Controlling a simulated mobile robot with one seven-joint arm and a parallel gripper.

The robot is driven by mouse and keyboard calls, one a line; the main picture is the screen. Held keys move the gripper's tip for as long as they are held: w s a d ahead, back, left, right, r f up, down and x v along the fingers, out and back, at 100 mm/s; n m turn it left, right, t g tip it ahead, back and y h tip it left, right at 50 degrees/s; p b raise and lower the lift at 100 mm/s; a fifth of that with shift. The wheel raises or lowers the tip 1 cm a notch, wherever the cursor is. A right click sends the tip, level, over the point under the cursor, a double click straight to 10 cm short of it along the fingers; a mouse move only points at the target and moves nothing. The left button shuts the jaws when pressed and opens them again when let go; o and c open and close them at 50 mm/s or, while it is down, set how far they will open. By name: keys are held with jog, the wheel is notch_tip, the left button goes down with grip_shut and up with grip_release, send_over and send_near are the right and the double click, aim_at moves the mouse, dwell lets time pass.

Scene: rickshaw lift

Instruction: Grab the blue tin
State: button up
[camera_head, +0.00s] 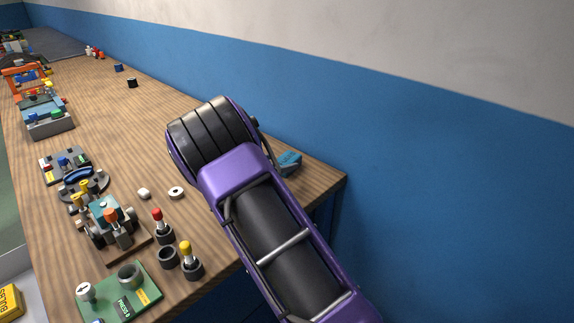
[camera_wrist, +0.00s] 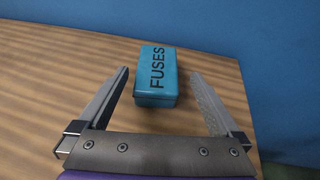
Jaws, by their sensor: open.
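The blue tin (camera_wrist: 156,77) is a small teal-blue box marked FUSES. In the wrist view it lies on the wooden table (camera_wrist: 60,90), between and slightly beyond my open fingers. My gripper (camera_wrist: 164,100) is open and empty, with one finger to the left of the tin and one to the right. No contact between fingers and tin shows. In the head view the tin (camera_head: 290,162) sits near the table's right corner, by the blue wall, partly hidden by my purple arm. My fingers are mostly hidden there behind the arm.
A green board (camera_head: 122,293), a red-topped lever (camera_head: 162,227), a yellow-topped lever (camera_head: 190,262) and a white ring (camera_head: 176,193) are left of my arm. The blue wall (camera_head: 440,200) runs along the table's back. The wood left of the tin is clear.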

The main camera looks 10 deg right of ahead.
aim_at(286, 159)
jog(key=shift+x, duration=2.7)
jog(key=shift+w+a+r, duration=0.1)
jog(key=shift+w+r, duration=0.05)
jog(key=c, duration=1.4)
